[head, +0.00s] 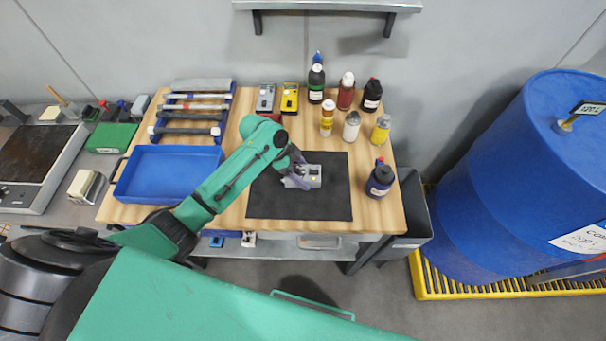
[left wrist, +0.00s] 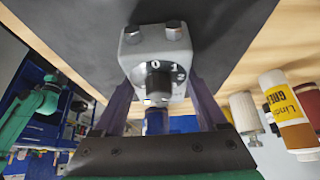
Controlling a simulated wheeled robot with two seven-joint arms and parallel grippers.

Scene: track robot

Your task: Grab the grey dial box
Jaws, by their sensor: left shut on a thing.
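The grey dial box (head: 314,176) is at the middle of the black mat (head: 325,207) on the wooden table; I cannot tell whether it touches the mat. In the left wrist view the dial box (left wrist: 157,52) shows its black dial marked 0, 1, 2 and two bolts on its far end. My left gripper (head: 297,175) is over the box's left part and shut on it. Its two purple fingers stand on either side of the box in the left wrist view (left wrist: 158,88). My right gripper is in neither view.
Several bottles (head: 346,92) stand behind the mat, and a dark blue one (head: 380,181) at its right. A grey device (head: 265,98) and a yellow device (head: 289,98) lie at the back. A blue tray (head: 168,191) is left. A blue drum (head: 520,190) stands beyond the table.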

